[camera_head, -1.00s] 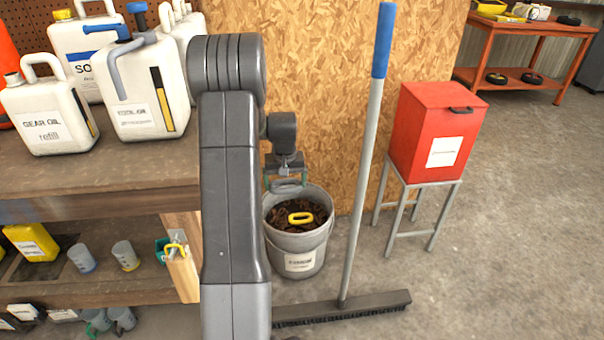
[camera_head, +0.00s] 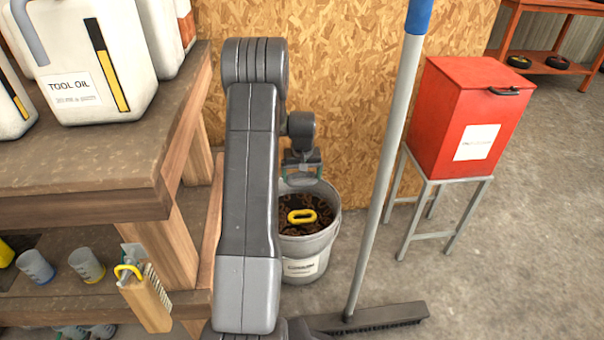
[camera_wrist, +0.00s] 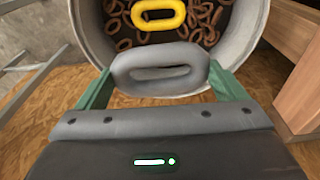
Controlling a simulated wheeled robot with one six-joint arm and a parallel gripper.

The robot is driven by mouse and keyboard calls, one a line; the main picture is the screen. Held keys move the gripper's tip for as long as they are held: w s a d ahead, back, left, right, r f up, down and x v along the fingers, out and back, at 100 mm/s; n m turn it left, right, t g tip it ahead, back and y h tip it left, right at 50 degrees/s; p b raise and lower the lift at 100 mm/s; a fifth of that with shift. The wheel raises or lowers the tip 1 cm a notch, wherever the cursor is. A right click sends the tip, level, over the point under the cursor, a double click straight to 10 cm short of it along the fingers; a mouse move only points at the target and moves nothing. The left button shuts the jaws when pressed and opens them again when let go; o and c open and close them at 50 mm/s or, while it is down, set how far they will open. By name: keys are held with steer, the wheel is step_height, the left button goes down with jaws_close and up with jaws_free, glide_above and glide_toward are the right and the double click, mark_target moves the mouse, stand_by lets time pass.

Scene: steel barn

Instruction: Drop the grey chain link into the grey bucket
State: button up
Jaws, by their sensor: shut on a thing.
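The grey chain link (camera_wrist: 160,70) is an oval ring held across the green fingers of my gripper (camera_wrist: 162,88) in the wrist view. In the head view my gripper (camera_head: 301,172) is above the back part of the grey bucket (camera_head: 322,246), and the link there is hard to make out. The bucket rim also shows in the wrist view (camera_wrist: 90,30), just beyond the held link. Inside the bucket lie many rusty brown links and one yellow link (camera_head: 301,216) on top, seen also in the wrist view (camera_wrist: 158,14).
A broom (camera_head: 390,150) stands just right of the bucket, its head (camera_head: 375,317) on the floor in front. A red box (camera_head: 467,115) on a grey stand is further right. A wooden bench (camera_head: 90,180) with jugs is left. A chipboard wall is behind.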

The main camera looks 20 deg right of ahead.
steer(key=shift+f+b, duration=1.1)
steer(key=shift+f, duration=0.9)
steer(key=o, duration=0.8)
step_height(320, 180, up, 14)
steer(key=p, duration=0.5)
glide_above(302, 181)
steer(key=shift+f, duration=0.1)
steer(key=shift+f, duration=0.15)
step_height(302, 181, down, 9)
steer(key=w+b, duration=0.1)
steer(key=b, duration=0.1)
steer(key=shift+w+d+f, duration=0.2)
steer(key=shift+w+d, duration=0.05)
steer(key=shift+w, duration=0.1)
